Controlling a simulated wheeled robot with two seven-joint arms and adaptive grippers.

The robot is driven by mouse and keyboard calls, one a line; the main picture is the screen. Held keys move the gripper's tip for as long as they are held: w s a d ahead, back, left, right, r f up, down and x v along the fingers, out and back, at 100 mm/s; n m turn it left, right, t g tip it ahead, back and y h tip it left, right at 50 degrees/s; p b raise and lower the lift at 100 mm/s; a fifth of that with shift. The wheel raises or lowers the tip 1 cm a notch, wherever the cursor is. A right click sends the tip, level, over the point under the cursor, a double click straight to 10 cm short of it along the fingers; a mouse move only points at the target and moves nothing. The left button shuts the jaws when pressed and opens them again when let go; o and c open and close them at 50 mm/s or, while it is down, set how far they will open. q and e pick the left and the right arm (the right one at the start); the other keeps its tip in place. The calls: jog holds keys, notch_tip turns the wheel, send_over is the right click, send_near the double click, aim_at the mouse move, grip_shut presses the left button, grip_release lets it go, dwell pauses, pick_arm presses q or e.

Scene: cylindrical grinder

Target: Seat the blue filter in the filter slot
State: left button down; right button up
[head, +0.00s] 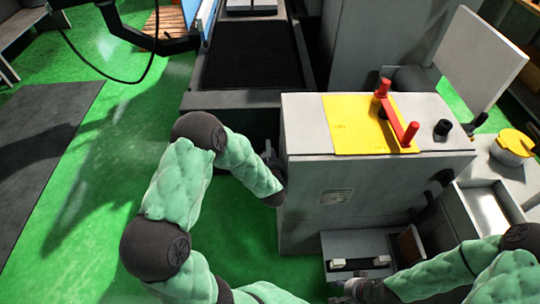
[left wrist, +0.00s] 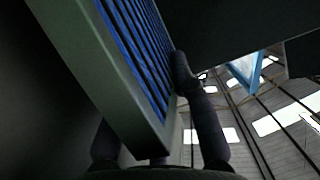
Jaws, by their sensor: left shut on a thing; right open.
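The blue filter (left wrist: 135,55) shows large in the left wrist view, with blue pleats inside a grey-green frame. It runs from the bottom centre to the upper left, tilted in the picture. My left gripper (left wrist: 150,120) is shut on it, with one dark finger along its right side. In the head view my left gripper (head: 273,165) is at the left side of the grey machine cabinet (head: 330,205), and I cannot make out the filter there. I cannot make out the filter slot in either view. My right gripper (head: 350,289) is open near the cabinet's lower front.
A yellow plate (head: 350,120) and a red-handled lever (head: 397,115) are on the cabinet top. A dark machine bed (head: 250,65) lies behind. A small unit (head: 360,262) with light blocks stands at the cabinet's foot. Green floor (head: 80,240) is clear at left.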

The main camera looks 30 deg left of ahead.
pick_arm(q)
jog(key=shift+f+b, duration=2.65)
jog(key=shift+f, duration=0.65)
jog(key=c, duration=1)
grip_release()
jog(key=v, duration=1.2)
jog(key=shift+f, duration=0.1)
